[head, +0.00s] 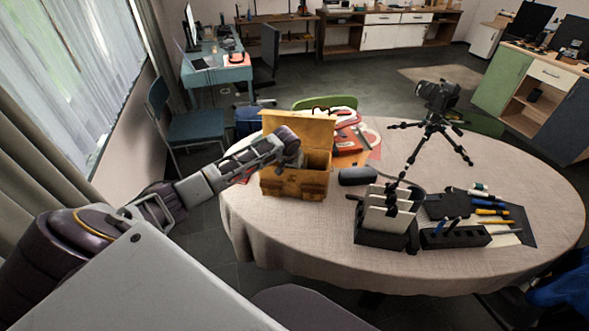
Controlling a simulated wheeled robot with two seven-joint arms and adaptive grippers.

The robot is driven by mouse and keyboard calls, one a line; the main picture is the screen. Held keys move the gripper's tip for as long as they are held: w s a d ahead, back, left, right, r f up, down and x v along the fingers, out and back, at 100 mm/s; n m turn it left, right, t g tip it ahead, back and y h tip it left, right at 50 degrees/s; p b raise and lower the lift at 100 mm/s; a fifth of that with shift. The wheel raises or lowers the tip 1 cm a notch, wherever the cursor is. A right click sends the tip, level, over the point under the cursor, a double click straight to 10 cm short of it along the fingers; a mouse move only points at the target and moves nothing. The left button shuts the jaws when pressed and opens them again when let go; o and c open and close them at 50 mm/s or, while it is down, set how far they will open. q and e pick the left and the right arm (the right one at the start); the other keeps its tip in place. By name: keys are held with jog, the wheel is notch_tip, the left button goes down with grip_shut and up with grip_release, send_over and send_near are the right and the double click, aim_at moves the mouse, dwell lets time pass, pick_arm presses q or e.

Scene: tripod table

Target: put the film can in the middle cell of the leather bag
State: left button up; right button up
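The tan leather bag (294,184) stands open on the round table, with its flap raised at the back. My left arm reaches in from the left, and my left gripper (296,158) is over the bag's opening at its left part. The fingertips are small and partly hidden, so I cannot tell whether they are open or hold anything. I cannot make out the film can or the bag's cells from here. My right gripper is not in view.
On the table (265,233) a dark rounded case (357,176) lies right of the bag. A black rack with white plates (388,212) stands in front. A camera on a small tripod (436,122) stands behind. Pens and tools lie at right. The table's front left is clear.

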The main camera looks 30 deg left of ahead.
pick_arm(q)
jog(key=o, duration=0.7)
jog(key=shift+s+f, duration=0.1)
jog(key=shift+f, duration=0.1)
jog(key=shift+c, duration=0.2)
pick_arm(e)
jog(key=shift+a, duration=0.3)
